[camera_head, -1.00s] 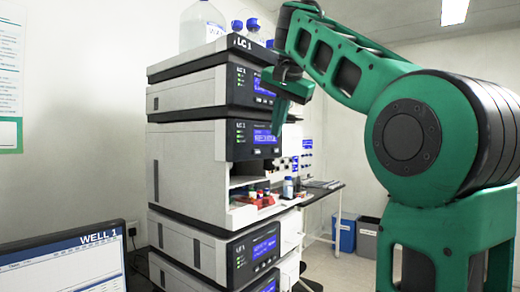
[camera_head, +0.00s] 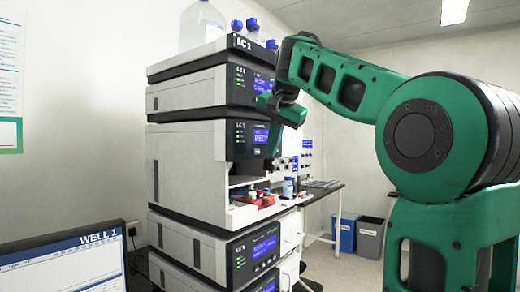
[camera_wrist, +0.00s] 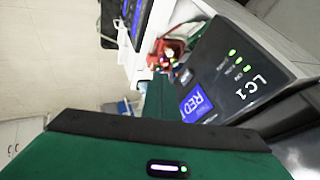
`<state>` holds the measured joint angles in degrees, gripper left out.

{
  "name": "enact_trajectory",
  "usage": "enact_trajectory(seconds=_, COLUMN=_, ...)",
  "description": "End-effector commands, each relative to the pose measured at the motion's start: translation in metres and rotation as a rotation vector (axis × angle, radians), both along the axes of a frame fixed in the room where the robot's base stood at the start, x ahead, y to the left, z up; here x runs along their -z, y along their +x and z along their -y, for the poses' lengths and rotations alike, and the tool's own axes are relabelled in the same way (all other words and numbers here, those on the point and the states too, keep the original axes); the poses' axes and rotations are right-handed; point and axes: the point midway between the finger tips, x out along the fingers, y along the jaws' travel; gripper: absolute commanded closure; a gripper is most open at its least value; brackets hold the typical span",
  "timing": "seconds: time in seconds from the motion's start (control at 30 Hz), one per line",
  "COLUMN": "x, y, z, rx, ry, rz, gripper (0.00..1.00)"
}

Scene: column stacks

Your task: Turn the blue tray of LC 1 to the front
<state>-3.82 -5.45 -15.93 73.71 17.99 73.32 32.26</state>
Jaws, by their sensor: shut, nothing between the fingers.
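The LC 1 stack (camera_head: 185,153) stands at the centre of the head view, with an open bay (camera_head: 240,185) below its middle display. A red tray (camera_head: 265,201) with small coloured caps sits at the bay's front. A red part (camera_wrist: 168,50) also shows at the top of the wrist view. I cannot make out a blue tray; the inner bay is mostly hidden. My gripper (camera_head: 273,150) is shut and empty, pointing down beside the LC 1 front panel, above the bay's front. In the wrist view a green finger (camera_wrist: 158,98) overlaps the display (camera_wrist: 195,103) reading RED.
Bottles (camera_head: 203,25) stand on top of the stack. A monitor (camera_head: 70,262) is at the lower left. A side bench (camera_head: 325,188) lies behind the stack. Blue (camera_head: 347,235) and grey (camera_head: 370,238) bins stand on the floor at the right.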

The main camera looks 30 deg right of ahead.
Motion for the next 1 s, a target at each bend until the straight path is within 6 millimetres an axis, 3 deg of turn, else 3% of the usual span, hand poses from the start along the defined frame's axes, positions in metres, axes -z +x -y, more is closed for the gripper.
enact_trajectory(seconds=0.1, x=-0.002, y=0.017, z=-0.007, rx=-0.002, ry=-0.001, rz=0.001, gripper=1.0)
enact_trajectory(seconds=0.3, x=-0.002, y=0.032, z=-0.012, rx=-0.002, ry=0.0, rz=0.002, gripper=1.0)
enact_trajectory(seconds=0.77, x=-0.002, y=0.036, z=-0.014, rx=-0.002, ry=0.0, rz=0.002, gripper=1.0)
enact_trajectory(seconds=1.0, x=-0.002, y=0.053, z=-0.02, rx=-0.004, ry=-0.001, rz=0.003, gripper=1.0)
